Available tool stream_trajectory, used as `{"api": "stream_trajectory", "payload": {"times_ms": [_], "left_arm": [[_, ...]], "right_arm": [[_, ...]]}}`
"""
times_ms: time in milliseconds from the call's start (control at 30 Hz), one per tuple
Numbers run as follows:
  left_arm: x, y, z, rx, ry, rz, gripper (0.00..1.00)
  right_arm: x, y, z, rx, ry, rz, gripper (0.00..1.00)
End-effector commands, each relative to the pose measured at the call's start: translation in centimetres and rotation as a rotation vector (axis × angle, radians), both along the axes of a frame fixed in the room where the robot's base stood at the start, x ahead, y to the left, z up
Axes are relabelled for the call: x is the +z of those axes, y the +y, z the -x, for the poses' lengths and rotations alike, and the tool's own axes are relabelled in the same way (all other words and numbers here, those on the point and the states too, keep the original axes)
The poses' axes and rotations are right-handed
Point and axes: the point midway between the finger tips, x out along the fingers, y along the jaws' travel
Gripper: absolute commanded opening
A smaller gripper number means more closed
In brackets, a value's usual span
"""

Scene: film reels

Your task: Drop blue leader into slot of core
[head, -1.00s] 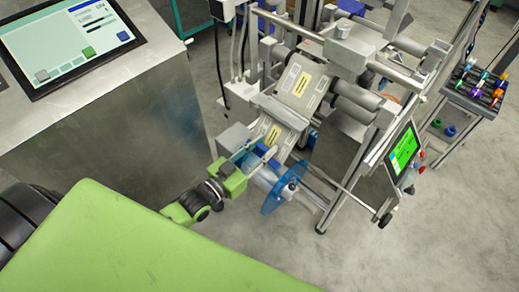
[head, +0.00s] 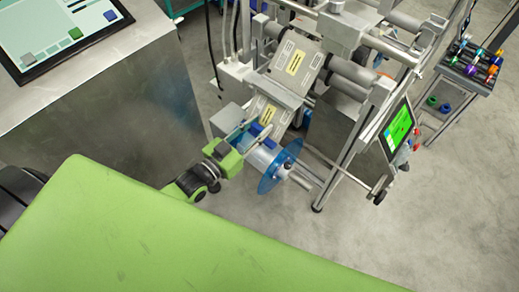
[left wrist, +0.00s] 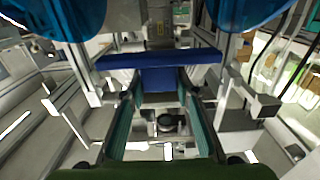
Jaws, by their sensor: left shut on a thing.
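The blue leader (head: 256,130) is a blue strip between the fingers of my left gripper (head: 250,135), just above the reel. In the left wrist view the leader (left wrist: 160,79) shows as a wide blue bar with a blue piece below it, and the left gripper (left wrist: 160,95) has one green-lined finger on each side. The pale core (head: 262,158) lies below and beside the gripper, with a translucent blue flange (head: 279,168) on its right end. The slot of the core is too small to make out. My right gripper is not in view.
A green-lit screen (head: 400,127) is on the machine's right. A metal cabinet (head: 120,95) stands at left. A cart (head: 470,78) of coloured rolls is at far right. Floor in front is clear.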

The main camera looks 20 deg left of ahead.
Motion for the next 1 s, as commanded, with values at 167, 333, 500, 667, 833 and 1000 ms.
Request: {"api": "stream_trajectory", "payload": {"times_ms": [167,333,500,667,833,1000], "left_arm": [[-0.2,0.0,0.0,0.0,-0.001,0.0,0.04],[-0.1,0.1,0.3,0.0,0.0,0.0,0.04],[0.6,0.7,2.0,0.0,0.002,-0.001,0.04],[1.3,1.3,3.7,-0.001,0.002,-0.001,0.04],[1.6,1.6,4.5,0.0,0.0,0.0,0.04],[1.6,1.7,4.5,0.0,-0.001,0.0,0.04]], "right_arm": [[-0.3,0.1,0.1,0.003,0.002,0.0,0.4],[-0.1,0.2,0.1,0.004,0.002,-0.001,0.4],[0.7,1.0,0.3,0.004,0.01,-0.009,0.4],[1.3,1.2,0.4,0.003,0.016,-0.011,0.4],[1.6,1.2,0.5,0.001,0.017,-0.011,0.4],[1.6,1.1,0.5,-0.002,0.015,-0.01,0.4]]}}
